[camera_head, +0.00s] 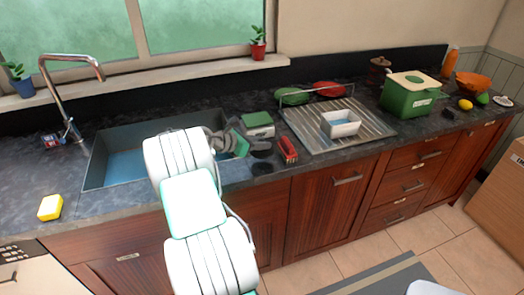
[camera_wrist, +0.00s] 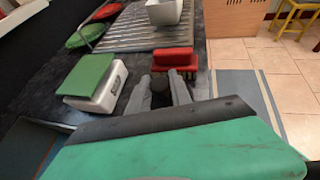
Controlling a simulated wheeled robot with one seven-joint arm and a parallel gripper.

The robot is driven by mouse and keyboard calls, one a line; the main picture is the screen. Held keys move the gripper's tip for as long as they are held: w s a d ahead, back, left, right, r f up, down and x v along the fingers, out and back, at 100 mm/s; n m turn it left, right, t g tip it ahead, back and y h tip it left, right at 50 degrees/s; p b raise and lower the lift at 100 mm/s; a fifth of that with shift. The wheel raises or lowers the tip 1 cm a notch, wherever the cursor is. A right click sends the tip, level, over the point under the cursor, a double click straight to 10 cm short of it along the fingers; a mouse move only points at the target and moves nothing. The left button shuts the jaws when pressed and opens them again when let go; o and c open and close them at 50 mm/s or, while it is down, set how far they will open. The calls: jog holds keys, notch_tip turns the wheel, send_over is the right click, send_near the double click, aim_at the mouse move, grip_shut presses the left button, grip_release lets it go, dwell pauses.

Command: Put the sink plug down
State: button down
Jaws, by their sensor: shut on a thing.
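The sink plug (camera_wrist: 160,86) is a small dark round piece between the grey fingers of my gripper (camera_wrist: 162,92) in the wrist view. My gripper is shut on it. In the head view my gripper (camera_head: 250,143) is over the counter just right of the sink (camera_head: 112,145). The plug is hard to pick out there against the dark counter. I cannot tell whether it touches the counter.
A red brush-like item (camera_head: 287,150) stands just beyond my fingers. A white box with a green top (camera_wrist: 93,83) is to the left. A metal drainer (camera_head: 350,125) holds a white container (camera_head: 341,124). Bare counter (camera_head: 100,208) lies front left.

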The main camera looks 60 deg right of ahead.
jog(key=shift+s+d+f+p, duration=0.1)
jog(key=shift+d+f+p, duration=0.1)
jog(key=shift+f, duration=0.9)
jog(key=shift+s+d+f+p, duration=0.1)
jog(key=shift+d+f+p, duration=0.1)
jog(key=shift+f, duration=0.85)
jog(key=c, duration=1.2)
grip_release()
jog(key=shift+w, duration=0.1)
jog(key=shift+o, duration=0.2)
jog(key=shift+r, duration=0.1)
